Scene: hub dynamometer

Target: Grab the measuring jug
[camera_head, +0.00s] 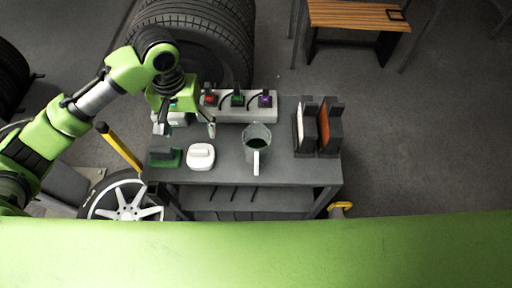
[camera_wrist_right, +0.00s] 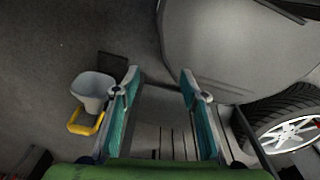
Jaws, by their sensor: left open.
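The measuring jug (camera_head: 257,133) is a grey, see-through vessel with a pale handle. It stands upright on the dark workbench (camera_head: 228,172), with its handle toward the front edge. My left gripper (camera_head: 186,128) is open and empty, above the left part of the bench, left of the jug and apart from it. My right gripper (camera_wrist_right: 162,88) shows only in the right wrist view. Its two teal fingers are apart with nothing between them. I cannot make out the jug in that view.
A white rounded item (camera_head: 201,156) lies left of the jug. A grey block with coloured connectors (camera_head: 240,112) is behind it, and dark holders (camera_head: 329,130) stand right. The right wrist view shows a pale container (camera_wrist_right: 92,88) with a yellow handle, and a wheel (camera_wrist_right: 285,130).

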